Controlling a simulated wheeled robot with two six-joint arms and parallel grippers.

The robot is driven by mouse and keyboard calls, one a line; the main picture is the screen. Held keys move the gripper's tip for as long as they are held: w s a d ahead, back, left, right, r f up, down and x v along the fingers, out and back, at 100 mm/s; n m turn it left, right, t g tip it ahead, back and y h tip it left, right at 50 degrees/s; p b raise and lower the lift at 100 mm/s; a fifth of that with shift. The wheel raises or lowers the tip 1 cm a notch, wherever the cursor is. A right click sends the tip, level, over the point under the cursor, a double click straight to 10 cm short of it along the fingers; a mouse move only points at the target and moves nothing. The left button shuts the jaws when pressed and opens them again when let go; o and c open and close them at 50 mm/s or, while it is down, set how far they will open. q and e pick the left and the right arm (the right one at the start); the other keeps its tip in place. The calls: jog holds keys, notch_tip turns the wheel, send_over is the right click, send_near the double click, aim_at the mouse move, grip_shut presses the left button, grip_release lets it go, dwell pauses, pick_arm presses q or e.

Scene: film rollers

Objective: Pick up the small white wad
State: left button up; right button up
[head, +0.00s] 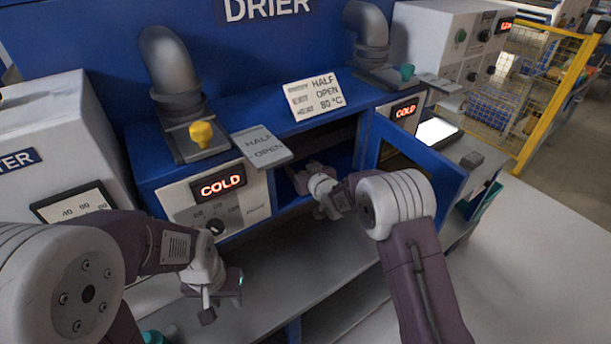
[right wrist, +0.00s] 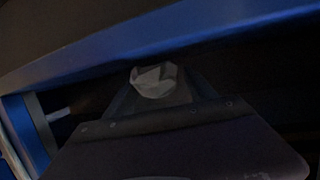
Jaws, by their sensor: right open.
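The small white wad (right wrist: 153,80) shows in the right wrist view as a pale, crumpled, faceted lump inside the dark dryer compartment. It lies just beyond the dark body of my right gripper (right wrist: 152,100), near the tip end. I cannot tell whether the fingers touch it. In the head view my right gripper (head: 306,176) reaches into the open blue dryer compartment, and the wad is hidden there. My right gripper is open. My left gripper (head: 222,290) hangs in front of the left COLD panel, away from the wad; its jaw opening is unclear.
The blue dryer door (head: 425,165) stands open beside my right arm. The compartment's blue top edge (right wrist: 190,42) runs close above the right gripper. A grey shelf (head: 290,265) lies below. COLD displays (head: 222,185) and a yellow knob (head: 201,133) are on the dryer.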

jog(key=shift+s, duration=0.1)
jog(key=c, duration=1.3)
jog(key=shift+r, duration=0.1)
jog(key=shift+d+r, duration=0.1)
jog(key=shift+r, duration=0.1)
notch_tip(320, 180, up, 11)
jog(key=s+d, duration=0.3)
jog(key=s, duration=0.2)
jog(key=s+d+b, duration=0.1)
jog(key=s+d, duration=0.3)
jog(key=s, duration=0.2)
jog(key=s+d, duration=0.4)
jog(key=s, duration=0.1)
jog(key=shift+s, duration=0.25)
